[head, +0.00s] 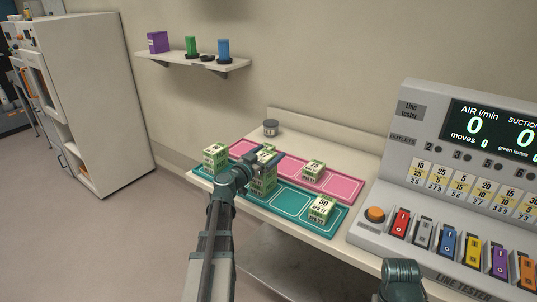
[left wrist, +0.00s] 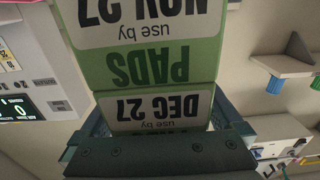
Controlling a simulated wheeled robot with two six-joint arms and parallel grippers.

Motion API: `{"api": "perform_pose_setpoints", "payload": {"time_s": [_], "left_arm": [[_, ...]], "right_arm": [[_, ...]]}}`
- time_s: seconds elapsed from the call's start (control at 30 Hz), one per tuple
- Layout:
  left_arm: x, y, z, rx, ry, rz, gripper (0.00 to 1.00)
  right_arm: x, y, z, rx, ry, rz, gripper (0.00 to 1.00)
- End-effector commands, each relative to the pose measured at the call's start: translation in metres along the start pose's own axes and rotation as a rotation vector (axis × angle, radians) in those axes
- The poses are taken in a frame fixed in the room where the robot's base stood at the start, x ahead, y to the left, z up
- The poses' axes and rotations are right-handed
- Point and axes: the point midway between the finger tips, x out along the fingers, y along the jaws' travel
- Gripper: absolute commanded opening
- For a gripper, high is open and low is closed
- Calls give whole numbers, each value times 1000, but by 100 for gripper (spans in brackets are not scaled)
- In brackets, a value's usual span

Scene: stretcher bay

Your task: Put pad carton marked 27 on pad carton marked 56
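My left gripper (head: 265,160) reaches in level, its fingers on both sides of a green-and-white pad carton (head: 266,149). In the left wrist view this upper carton (left wrist: 155,108) reads DEC 27 upside down, and the fingers appear to touch its sides. Directly beneath it is another carton (head: 263,183), reading NOV 27 in the left wrist view (left wrist: 150,25). I cannot make out the large numbers on these two, or a 56 anywhere. A carton marked 50 (head: 321,209) stands front right. My right gripper (head: 402,280) shows only in part at the bottom edge.
Another carton (head: 215,156) stands at the left and one (head: 313,170) on the pink mat (head: 345,186). The teal mat (head: 290,203) has free marked spaces. A dark jar (head: 270,128) stands behind. The line tester (head: 450,180) bounds the right; a shelf (head: 190,61) hangs above.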

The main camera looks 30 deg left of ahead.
Motion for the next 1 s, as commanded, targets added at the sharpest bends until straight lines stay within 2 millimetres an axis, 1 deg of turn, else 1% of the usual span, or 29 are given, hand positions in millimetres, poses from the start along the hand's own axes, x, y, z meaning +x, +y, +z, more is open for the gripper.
{"api": "perform_pose_setpoints", "payload": {"time_s": [0.17,0.27,0.37,0.6,0.7,0.8,0.9,1.0], "left_arm": [[0,0,0,0,0,0,100],[0,0,-6,0,0,0,100],[-16,1,-3,0,0,-1,100],[-68,2,-3,0,0,-2,100],[-86,2,-3,0,0,-2,100],[-101,1,-3,0,0,-3,100],[-111,1,-3,0,0,-2,100],[-118,0,-3,0,0,-1,100]], "right_arm": [[0,0,0,0,0,0,50],[-6,1,0,0,0,0,50],[-3,0,0,0,0,0,50],[-3,0,0,0,0,0,50],[-3,0,0,0,0,0,50],[-3,0,0,0,0,0,50],[-3,0,0,0,0,0,50],[-3,0,0,0,0,0,50]]}}
